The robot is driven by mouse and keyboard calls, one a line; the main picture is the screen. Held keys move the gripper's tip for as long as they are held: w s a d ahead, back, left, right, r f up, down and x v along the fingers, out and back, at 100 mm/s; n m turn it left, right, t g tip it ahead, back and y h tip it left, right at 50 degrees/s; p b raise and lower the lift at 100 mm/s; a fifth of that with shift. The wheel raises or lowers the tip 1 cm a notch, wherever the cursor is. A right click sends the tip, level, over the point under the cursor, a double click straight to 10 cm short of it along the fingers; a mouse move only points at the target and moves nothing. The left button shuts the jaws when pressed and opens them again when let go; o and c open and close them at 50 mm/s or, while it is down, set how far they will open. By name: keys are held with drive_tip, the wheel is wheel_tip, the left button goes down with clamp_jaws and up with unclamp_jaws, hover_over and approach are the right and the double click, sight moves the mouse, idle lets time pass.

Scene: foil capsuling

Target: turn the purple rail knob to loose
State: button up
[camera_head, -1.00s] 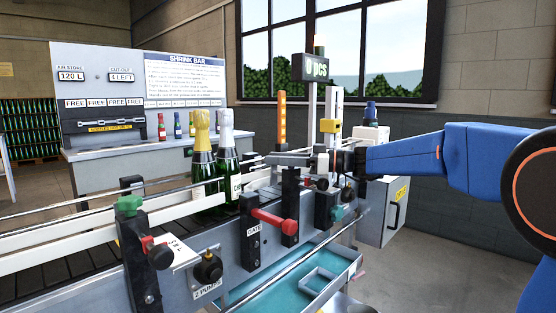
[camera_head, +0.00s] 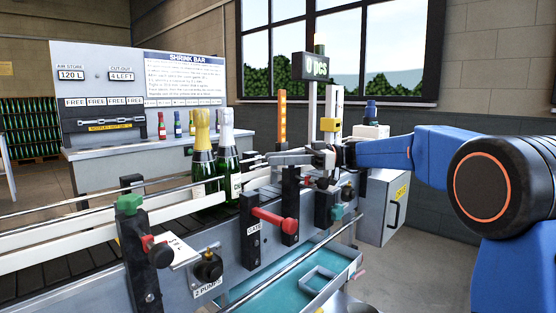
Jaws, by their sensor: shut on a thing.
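My gripper (camera_head: 279,158) is at the top of a black rail post (camera_head: 290,192) on the front side of the conveyor. Its fingers are shut on what appears to be the rail knob there. The fingers hide the knob, and no purple shows clearly, so its turn angle cannot be read. My blue arm reaches in from the right.
Two bottles, one gold-topped (camera_head: 202,165) and one white-topped (camera_head: 227,155), stand on the conveyor left of my gripper. A red gate handle (camera_head: 272,219), a green knob (camera_head: 130,203) and a black knob (camera_head: 209,267) are along the front. A teal tray (camera_head: 280,285) lies below.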

drive_tip(key=o, duration=1)
drive_tip(key=shift+o, duration=0.2)
drive_tip(key=v, duration=1.7)
drive_tip(key=shift+d, duration=0.2)
drive_tip(key=shift+w+r, duration=0.1)
drive_tip(key=shift+r, duration=0.05)
